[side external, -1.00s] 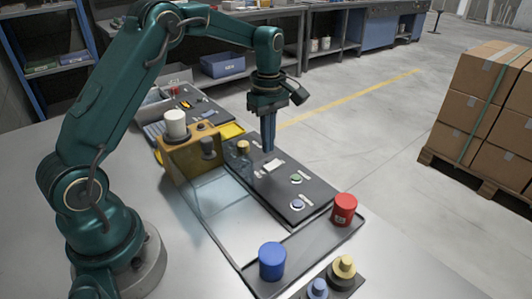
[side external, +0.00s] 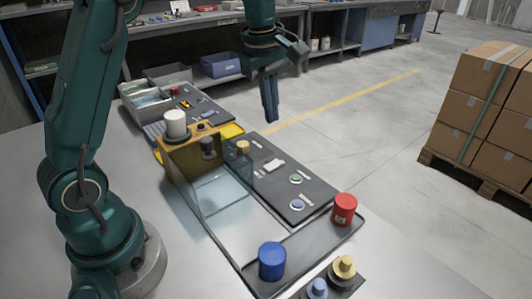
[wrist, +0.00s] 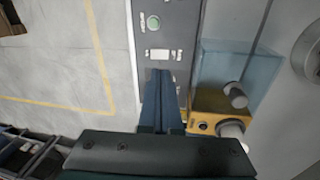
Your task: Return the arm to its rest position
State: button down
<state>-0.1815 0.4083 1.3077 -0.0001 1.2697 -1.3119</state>
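My gripper (side external: 271,118) hangs in the air above the far end of the dark panel (side external: 318,199) in the side view. Its two dark fingers point down and lie together, with nothing visible between them. My green arm reaches up out of the top of the side view. In the wrist view, my gripper (wrist: 161,72) also shows shut and empty over the panel (wrist: 180,20), near the white label.
A wooden block with a clear hood (side external: 203,168) stands left of the panel, with a white cylinder (side external: 175,123) on top. A blue cylinder (side external: 272,261) and a red cylinder (side external: 344,209) stand on the front tray. Stacked boxes (side external: 485,105) are at right.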

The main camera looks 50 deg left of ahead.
jog(key=s+d+r+m+t, duration=0.35)
jog(key=s+r+m, duration=0.25)
jog(key=s, duration=0.4)
jog(key=s+d+f+m, duration=0.2)
jog(key=s+f+m, duration=0.4)
jog(key=m, duration=0.5)
jog(key=shift+s+d, duration=0.3)
jog(key=shift+s, duration=0.85)
